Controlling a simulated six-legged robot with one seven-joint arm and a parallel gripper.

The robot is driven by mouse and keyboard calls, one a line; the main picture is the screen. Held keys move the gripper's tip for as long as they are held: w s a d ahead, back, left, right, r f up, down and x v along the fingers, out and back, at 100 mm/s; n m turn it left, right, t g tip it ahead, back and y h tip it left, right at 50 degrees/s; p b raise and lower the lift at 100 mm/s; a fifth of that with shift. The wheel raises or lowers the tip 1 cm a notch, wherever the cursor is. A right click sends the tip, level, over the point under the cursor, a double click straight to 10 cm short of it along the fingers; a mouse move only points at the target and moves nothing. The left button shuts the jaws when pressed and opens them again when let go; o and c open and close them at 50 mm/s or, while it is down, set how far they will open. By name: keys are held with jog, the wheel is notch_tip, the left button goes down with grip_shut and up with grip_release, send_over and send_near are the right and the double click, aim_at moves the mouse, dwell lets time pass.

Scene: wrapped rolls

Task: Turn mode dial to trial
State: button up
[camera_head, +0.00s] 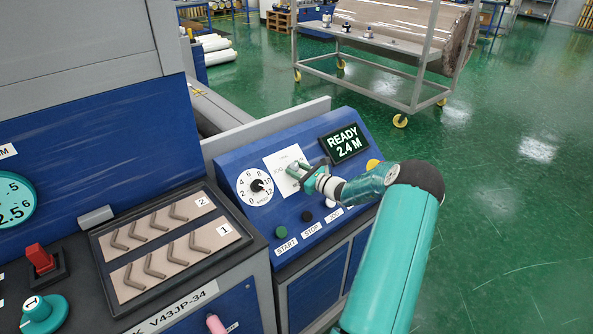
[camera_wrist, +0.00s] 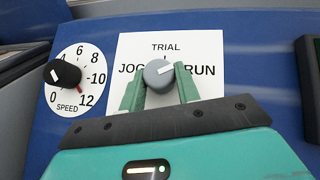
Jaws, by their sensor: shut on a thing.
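The mode dial (camera_wrist: 157,73) is a grey round knob on a white label plate (camera_wrist: 205,45) marked JOG at left, TRIAL at top and RUN at right. In the head view my gripper (camera_head: 298,170) reaches the label plate (camera_head: 279,160) from the right and covers most of the knob.
The black speed dial (camera_wrist: 62,74) sits close left of the label plate. A display (camera_head: 344,143) reading READY 2.4 M is at the panel's upper right. Start (camera_head: 281,231) and stop (camera_head: 306,216) buttons are below. A tray of angled pieces (camera_head: 130,297) lies to the left.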

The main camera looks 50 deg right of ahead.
jog(key=n+g+y, duration=0.1)
jog(key=n+y, duration=0.1)
jog(key=n+g+y, duration=0.1)
jog(key=n+y, duration=0.1)
jog(key=n, duration=0.1)
jog(key=n+g+y, duration=0.1)
jog(key=n+y, duration=0.1)
jog(key=n, duration=0.1)
jog(key=shift+w+d, duration=0.1)
jog(key=shift+d, duration=0.2)
jog(key=n+g+y, duration=0.1)
jog(key=n+g, duration=0.1)
jog(key=n+g+y, duration=0.1)
jog(key=n, duration=0.1)
jog(key=n+g, duration=0.2)
jog(key=n, duration=0.1)
jog(key=shift+w+d+r+g+y, duration=0.2)
jog(key=shift+r+g+y, duration=0.1)
jog(key=shift+y, duration=0.1)
jog(key=o, duration=1)
jog(key=shift+s+d+r, duration=0.1)
jog(key=shift+s, duration=0.05)
